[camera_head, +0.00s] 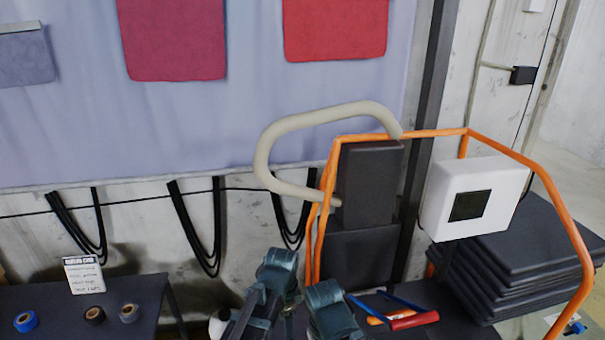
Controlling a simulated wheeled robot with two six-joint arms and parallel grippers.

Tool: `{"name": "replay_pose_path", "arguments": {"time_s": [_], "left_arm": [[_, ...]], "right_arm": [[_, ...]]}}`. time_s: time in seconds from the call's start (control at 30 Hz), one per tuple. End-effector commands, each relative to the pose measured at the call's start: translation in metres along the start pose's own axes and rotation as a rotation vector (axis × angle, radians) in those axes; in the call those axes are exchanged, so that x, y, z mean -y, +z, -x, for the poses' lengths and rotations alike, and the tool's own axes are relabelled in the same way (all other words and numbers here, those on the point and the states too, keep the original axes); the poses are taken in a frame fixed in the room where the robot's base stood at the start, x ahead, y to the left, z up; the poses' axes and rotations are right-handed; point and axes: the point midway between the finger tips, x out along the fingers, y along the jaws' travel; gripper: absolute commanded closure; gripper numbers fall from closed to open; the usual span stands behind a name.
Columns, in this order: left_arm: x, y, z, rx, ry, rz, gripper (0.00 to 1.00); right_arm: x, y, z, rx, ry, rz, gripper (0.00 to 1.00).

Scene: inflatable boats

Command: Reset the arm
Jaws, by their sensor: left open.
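My left gripper (298,282) shows at the bottom centre as dark teal parts, its two fingers apart with nothing seen between them. It is in front of the orange tubular frame (310,245) and left of the red-handled tool (413,320). The lower part of the gripper is cut off by the picture's bottom edge. My right gripper does not show.
A dark table (140,294) at lower left holds tape rolls (95,314) and a small sign (84,274). Black box-like pads (365,185), a white box (437,205), a beige hose (262,150) and stacked dark slabs (520,255) are around the orange frame.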

Motion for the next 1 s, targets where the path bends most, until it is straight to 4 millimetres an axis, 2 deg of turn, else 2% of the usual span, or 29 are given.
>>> {"name": "replay_pose_path", "arguments": {"time_s": [0.1,0.2,0.4,0.73,0.8,1.0], "left_arm": [[0.000,0.035,0.000,-0.009,-0.012,0.289,0.38],[0.001,0.059,0.000,-0.017,-0.021,0.522,0.38],[0.001,0.090,0.001,-0.032,-0.032,0.844,0.38],[-0.004,0.128,0.001,-0.054,-0.042,1.245,0.38],[-0.010,0.117,-0.014,-0.043,-0.040,1.224,0.38],[-0.034,0.091,-0.040,0.002,-0.041,1.128,0.38]], "right_arm": [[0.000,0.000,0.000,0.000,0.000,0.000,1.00],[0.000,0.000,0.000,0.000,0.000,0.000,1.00],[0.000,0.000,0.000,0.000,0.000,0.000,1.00],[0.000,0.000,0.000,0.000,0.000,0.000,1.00],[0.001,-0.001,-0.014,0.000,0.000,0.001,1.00],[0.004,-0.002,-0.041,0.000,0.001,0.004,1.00]]}}
